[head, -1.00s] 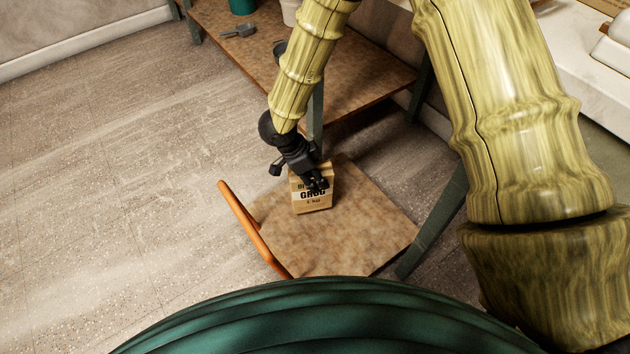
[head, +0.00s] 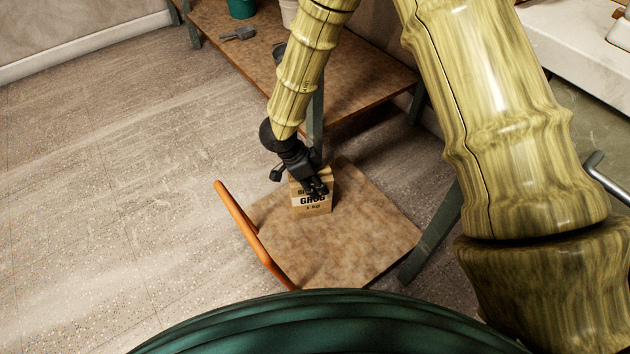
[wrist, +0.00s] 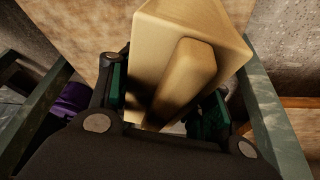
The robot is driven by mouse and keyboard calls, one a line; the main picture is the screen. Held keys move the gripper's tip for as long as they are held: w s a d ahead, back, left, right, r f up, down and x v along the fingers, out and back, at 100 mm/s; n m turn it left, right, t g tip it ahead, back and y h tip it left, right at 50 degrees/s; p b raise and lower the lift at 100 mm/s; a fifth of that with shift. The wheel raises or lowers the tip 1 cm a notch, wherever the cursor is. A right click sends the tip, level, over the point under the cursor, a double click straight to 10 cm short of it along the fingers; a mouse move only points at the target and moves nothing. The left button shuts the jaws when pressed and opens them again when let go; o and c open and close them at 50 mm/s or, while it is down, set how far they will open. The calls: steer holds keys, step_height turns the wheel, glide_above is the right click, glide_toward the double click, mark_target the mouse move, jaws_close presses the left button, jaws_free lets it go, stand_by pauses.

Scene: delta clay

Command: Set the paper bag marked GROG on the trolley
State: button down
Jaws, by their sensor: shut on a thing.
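The paper bag marked GROG (head: 312,203) is a small tan block-shaped bag with dark print, upright at the upper left part of the trolley (head: 345,240). The trolley has a flat brown top and an orange handle on its left. My gripper (head: 318,190) is shut on the top of the bag from above. In the wrist view the bag (wrist: 190,50) sits between the two fingers, with its folded top towards the camera. The bag looks to be at or just over the trolley top; I cannot tell whether its base touches.
A brown bench (head: 350,85) with green legs stands behind the trolley and holds a grey scoop (head: 238,34), a green pot (head: 242,8) and a pale pot (head: 289,12). A green leg (head: 435,235) stands close to the trolley's right side. The trolley's front and right are bare.

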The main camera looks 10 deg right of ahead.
steer(key=c, duration=0.7)
jaws_free()
steer(key=shift+r, duration=0.1)
steer(key=p+v, duration=0.5)
steer(key=v, duration=0.7)
steer(key=shift+p, duration=0.4)
